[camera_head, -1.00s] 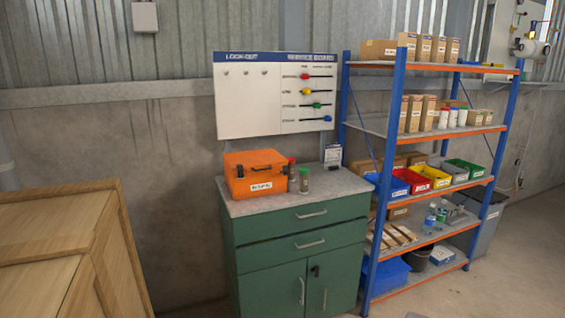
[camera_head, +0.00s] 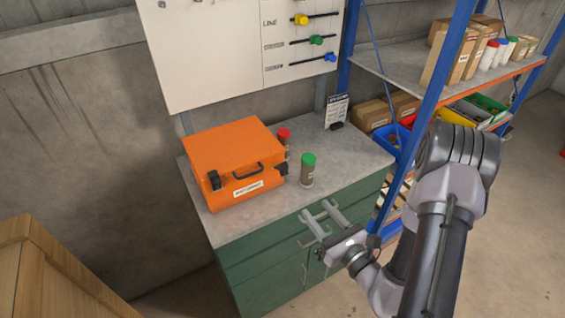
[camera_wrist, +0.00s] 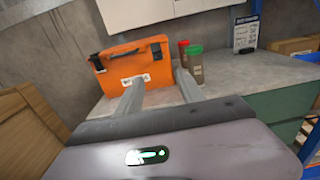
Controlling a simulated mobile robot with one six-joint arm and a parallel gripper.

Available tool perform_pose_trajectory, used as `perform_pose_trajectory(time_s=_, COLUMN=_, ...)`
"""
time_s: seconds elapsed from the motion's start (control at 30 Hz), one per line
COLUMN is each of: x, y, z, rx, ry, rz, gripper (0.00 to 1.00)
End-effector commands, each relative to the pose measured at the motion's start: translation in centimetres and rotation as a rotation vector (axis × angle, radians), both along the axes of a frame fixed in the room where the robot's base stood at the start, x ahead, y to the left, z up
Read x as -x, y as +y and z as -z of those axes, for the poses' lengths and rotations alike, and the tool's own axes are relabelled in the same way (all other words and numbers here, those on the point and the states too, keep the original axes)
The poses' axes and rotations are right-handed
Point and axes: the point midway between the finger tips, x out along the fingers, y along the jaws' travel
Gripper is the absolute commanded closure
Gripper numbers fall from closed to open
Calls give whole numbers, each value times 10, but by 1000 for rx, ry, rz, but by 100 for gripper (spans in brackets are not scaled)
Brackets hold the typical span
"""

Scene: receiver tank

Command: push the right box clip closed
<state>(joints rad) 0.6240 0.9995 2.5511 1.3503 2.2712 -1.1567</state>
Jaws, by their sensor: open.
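The orange box (camera_head: 235,160) stands closed on the grey worktop of the green cabinet, with a handle and a white label on its front. The right box clip (camera_head: 282,169) is a small dark piece at the right end of the front; whether it is up or down is too small to tell. The left clip (camera_head: 214,181) is at the other end. My gripper (camera_head: 316,213) is open and empty, in front of the cabinet's front edge, right of and apart from the box. In the wrist view its two fingers (camera_wrist: 158,80) point toward the box (camera_wrist: 135,75).
A green-capped jar (camera_head: 307,170) and a red-capped jar (camera_head: 285,142) stand close right of the box. A small sign (camera_head: 337,110) stands at the worktop's back right. A blue-framed shelf (camera_head: 415,140) is to the right, a wooden crate (camera_head: 50,270) at lower left.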

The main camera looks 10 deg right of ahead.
Motion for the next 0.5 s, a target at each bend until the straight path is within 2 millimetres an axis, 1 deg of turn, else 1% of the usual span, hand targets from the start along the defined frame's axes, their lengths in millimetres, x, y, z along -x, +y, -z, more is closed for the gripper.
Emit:
perform_pose_trajectory(time_s=0.03, x=-11, y=7, z=10, rx=5, ry=-10, rz=-9, gripper=55)
perform_pose_trajectory(time_s=0.13, x=-40, y=18, z=9, rx=4, ry=-13, rz=-13, gripper=55)
perform_pose_trajectory(time_s=0.27, x=-54, y=20, z=13, rx=11, ry=-16, rz=-17, gripper=55)
perform_pose_trajectory(time_s=0.43, x=-70, y=26, z=10, rx=0, ry=-12, rz=-8, gripper=55)
perform_pose_trajectory(time_s=0.5, x=-92, y=34, z=1, rx=0, ry=-7, rz=-12, gripper=55)
